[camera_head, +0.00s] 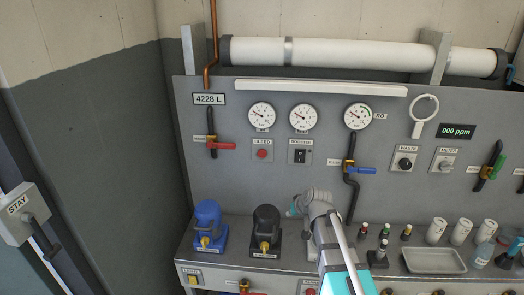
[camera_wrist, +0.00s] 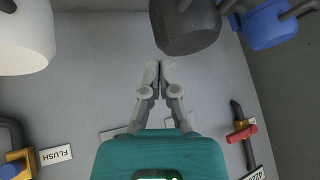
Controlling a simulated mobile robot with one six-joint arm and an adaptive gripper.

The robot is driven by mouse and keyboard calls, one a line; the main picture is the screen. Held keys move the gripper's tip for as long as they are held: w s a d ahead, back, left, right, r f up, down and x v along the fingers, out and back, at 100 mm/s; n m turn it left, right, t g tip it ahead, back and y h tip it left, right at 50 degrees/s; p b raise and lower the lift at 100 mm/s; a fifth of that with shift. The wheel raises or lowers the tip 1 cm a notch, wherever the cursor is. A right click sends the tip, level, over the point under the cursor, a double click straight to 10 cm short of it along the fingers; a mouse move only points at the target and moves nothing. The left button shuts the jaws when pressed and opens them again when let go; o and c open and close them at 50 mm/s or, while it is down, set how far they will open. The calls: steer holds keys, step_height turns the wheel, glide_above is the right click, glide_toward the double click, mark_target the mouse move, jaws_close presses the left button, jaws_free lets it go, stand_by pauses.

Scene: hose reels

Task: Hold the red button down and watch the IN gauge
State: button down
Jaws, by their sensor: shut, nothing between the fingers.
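A red button (camera_head: 262,154) sits on a small plate on the grey panel, below the left white dial gauge (camera_head: 262,116). A second gauge (camera_head: 303,117) and a third (camera_head: 357,116) stand to its right; the small labels under the dials are too small to read. My gripper (camera_wrist: 158,68) is shut and empty in the wrist view, its fingertips together in front of bare grey panel. In the head view my arm reaches up from the bottom, below the gauges, and its fingers are not clear. The red button is not visible in the wrist view.
A black pump (camera_head: 266,230) and a blue pump (camera_head: 207,226) stand on the bench left of my arm. A red-handled valve (camera_head: 221,145) is left of the button, and a blue-handled valve (camera_head: 361,169) is right. Bottles and a grey tray (camera_head: 433,262) lie right.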

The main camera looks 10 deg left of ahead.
mark_target(260, 155)
steer(key=w+a+r+n+t+y+p, duration=0.1)
steer(key=w+a+r+t+y+p, duration=0.2)
steer(key=w+a+r, duration=0.6)
steer(key=a+r+t, duration=0.1)
steer(key=a, duration=0.3)
steer(key=shift+w+r+p, duration=0.25)
steer(key=shift+w+p, duration=0.1)
steer(key=shift+p, duration=0.05)
steer(key=shift+w, duration=0.1)
steer(key=shift+w, duration=4.3)
steer(key=shift+w+a, duration=0.1)
steer(key=shift+w, duration=0.9)
stand_by(0.9)
